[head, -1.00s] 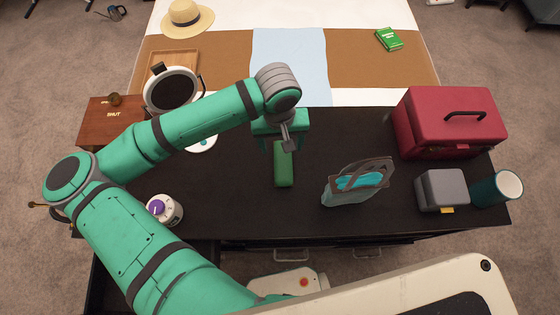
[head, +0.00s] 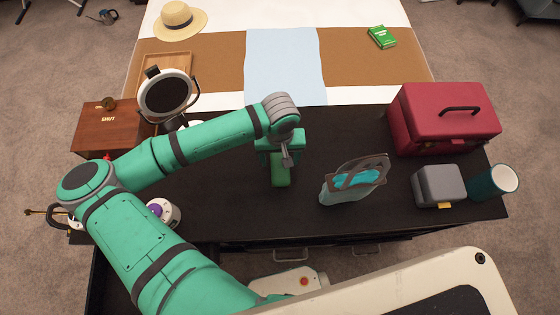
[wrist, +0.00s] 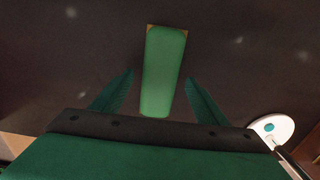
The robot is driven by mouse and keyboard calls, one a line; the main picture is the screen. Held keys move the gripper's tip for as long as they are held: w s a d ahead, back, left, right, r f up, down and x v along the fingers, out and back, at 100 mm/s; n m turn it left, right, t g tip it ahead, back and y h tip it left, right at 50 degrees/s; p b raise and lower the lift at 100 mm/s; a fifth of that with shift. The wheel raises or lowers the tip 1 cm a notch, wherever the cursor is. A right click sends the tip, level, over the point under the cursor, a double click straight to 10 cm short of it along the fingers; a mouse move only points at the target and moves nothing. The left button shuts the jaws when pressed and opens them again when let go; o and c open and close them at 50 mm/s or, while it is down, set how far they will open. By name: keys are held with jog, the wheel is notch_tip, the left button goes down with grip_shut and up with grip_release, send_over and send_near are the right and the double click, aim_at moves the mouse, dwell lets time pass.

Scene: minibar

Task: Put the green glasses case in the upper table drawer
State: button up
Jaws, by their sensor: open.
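The green glasses case (head: 280,172) lies on the dark table top, near its middle; it also shows in the wrist view (wrist: 164,72). My gripper (head: 280,158) is above the case and hides its far part in the head view. In the wrist view my gripper (wrist: 158,88) is open, with one finger on each side of the case and gaps between. The table (head: 240,212) has drawer handles (head: 290,255) on its front, and those drawer fronts look shut. A dark open space shows at the lower left, partly hidden by my arm; I cannot tell whether it is the upper drawer.
A clear bag (head: 352,182) with a blue item stands right of the case. A grey box (head: 437,186), teal cup (head: 493,183) and red case (head: 443,118) are farther right. A round mirror (head: 166,92), wooden box (head: 112,128) and purple-topped timer (head: 163,212) are left.

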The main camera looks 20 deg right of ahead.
jog(key=shift+f, duration=0.55)
jog(key=c, duration=1.3)
jog(key=shift+o, duration=0.2)
jog(key=shift+r, duration=0.1)
